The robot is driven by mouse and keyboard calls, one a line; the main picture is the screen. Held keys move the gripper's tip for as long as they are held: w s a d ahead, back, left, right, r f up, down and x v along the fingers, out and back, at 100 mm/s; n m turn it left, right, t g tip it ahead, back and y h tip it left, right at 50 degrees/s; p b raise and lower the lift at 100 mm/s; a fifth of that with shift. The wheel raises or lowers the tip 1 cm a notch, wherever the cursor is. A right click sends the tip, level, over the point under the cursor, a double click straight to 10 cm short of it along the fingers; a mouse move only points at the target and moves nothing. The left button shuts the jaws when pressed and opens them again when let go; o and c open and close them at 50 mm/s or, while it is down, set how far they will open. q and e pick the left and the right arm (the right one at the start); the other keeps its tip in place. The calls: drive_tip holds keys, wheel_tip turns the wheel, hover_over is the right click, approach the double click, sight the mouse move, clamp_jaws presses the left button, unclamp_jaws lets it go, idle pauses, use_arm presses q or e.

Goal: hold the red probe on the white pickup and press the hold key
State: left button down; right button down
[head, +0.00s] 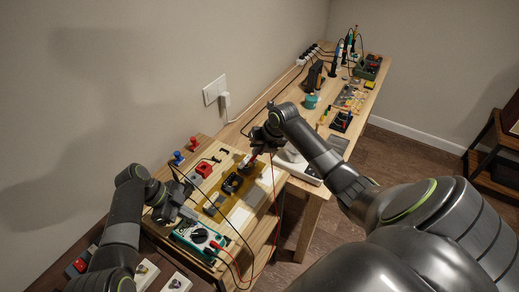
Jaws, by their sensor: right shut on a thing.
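My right gripper (262,146) is shut on the red probe (251,161), which points down at the guitar parts on the bench. The white pickup cannot be made out clearly near the probe, so I cannot tell whether the tip touches it. A teal multimeter (198,235) with a pale face and dark dial lies at the near end of the bench. Its hold key is too small to tell. My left gripper (182,212) is just above the multimeter's far left edge, pointing down towards it; whether its jaws are open is unclear.
A red block (204,169) and blue and red knobbed items (178,157) lie along the wall side. Red and black leads run loosely around the multimeter. A second bench (325,115) behind carries tools and a teal cup (311,102).

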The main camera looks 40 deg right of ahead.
drive_tip(key=shift+f, duration=0.65)
idle(1.9)
use_arm(q)
drive_tip(key=shift+f, duration=0.55)
use_arm(e)
drive_tip(key=shift+s, duration=0.1)
idle(0.6)
use_arm(q)
wheel_tip(320, 180, up, 7)
idle(1.2)
use_arm(e)
drive_tip(key=shift+r, duration=0.1)
idle(0.9)
